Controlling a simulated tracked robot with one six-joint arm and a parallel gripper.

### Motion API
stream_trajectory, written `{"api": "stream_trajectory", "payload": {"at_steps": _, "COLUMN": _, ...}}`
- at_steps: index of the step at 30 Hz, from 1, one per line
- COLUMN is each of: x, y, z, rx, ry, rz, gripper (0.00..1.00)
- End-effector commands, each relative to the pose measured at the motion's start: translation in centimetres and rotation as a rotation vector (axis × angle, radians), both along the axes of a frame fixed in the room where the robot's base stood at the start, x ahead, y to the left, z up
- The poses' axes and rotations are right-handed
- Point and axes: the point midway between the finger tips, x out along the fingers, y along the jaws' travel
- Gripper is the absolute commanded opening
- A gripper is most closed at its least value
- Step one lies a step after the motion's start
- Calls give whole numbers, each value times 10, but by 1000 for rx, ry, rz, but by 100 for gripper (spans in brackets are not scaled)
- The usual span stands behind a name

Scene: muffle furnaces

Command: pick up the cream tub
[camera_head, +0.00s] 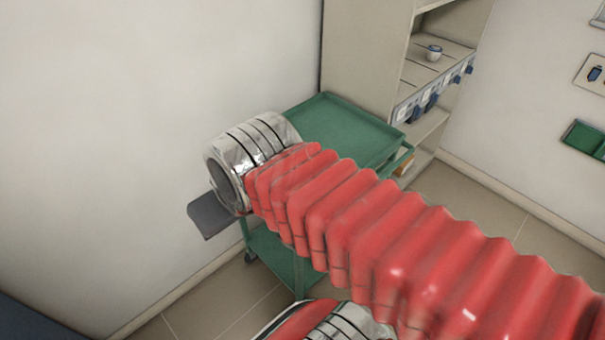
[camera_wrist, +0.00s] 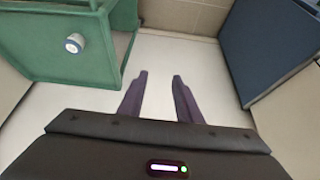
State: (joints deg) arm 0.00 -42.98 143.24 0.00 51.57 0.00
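A small pale tub (camera_head: 433,53) with a darker rim stands upright on a shelf of the beige cabinet in the head view. It is the only tub-like thing there, and its cream colour is hard to confirm at this size. My gripper (camera_wrist: 160,75) shows in the wrist view with its two dark fingers apart and nothing between them. The tub is not recognisable in the wrist view.
A green trolley (camera_head: 340,126) with a bare top stands in front of the beige cabinet (camera_head: 365,50). Blue clips or knobs (camera_head: 432,101) line the shelf's front edge. The wrist view shows a round white-and-blue piece (camera_wrist: 74,43) against green, and a dark blue box (camera_wrist: 270,50).

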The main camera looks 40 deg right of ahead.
Motion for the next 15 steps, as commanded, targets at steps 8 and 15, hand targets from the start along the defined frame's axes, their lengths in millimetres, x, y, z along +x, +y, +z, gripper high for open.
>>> {"api": "stream_trajectory", "payload": {"at_steps": 8, "x": 0, "y": 0, "z": 0, "rx": 0, "ry": 0, "rz": 0, "gripper": 34}}
{"api": "stream_trajectory", "payload": {"at_steps": 15, "x": 1, "y": -4, "z": -12, "rx": 62, "ry": 52, "rz": -68, "gripper": 51}}
